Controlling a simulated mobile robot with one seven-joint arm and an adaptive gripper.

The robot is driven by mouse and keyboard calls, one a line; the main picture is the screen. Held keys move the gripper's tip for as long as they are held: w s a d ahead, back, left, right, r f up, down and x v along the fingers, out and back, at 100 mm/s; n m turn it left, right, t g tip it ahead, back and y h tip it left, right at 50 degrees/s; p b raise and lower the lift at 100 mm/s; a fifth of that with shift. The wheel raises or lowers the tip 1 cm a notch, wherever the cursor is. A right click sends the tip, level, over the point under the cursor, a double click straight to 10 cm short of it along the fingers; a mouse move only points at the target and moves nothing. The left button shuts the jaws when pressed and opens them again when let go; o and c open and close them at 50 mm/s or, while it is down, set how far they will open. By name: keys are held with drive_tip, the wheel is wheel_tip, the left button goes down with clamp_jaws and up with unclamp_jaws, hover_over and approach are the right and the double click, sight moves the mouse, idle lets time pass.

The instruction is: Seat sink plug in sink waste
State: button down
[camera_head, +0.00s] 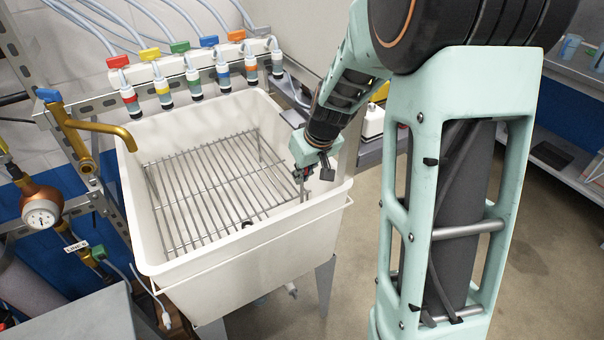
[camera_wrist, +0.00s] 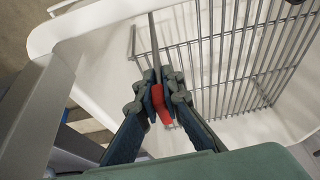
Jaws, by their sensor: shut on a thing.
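My gripper (camera_head: 304,178) is at the right end of the white sink (camera_head: 325,203), just inside its rim. In the wrist view, the fingers (camera_wrist: 159,88) are closed on a red piece (camera_wrist: 161,104). A thin grey rod (camera_wrist: 153,45) runs on from the fingertips, and I cannot tell for sure whether it belongs to the red piece. A small dark round thing (camera_head: 247,224) shows near the front of the sink; it may be the plug or an opening. The sink waste is not clearly visible.
A wire rack (camera_head: 205,185) covers much of the sink's inside. A brass tap (camera_head: 100,127) reaches over the left rim. Several coloured hose fittings (camera_head: 195,82) line the back. A pressure gauge (camera_head: 40,215) stands at left. Floor on the right is clear.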

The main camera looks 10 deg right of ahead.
sight(302, 188)
drive_tip(key=shift+f+b, duration=0.6)
drive_tip(key=shift+f, duration=0.4)
drive_tip(key=shift+b, duration=0.55)
idle(0.9)
drive_tip(key=shift+f, duration=0.2)
drive_tip(key=shift+f+b, duration=0.3)
drive_tip(key=shift+b, duration=0.15)
drive_tip(key=shift+f+b, duration=0.8)
drive_tip(key=shift+f, duration=0.05)
drive_tip(key=c, duration=2)
unclamp_jaws()
drive_tip(key=v, duration=1.2)
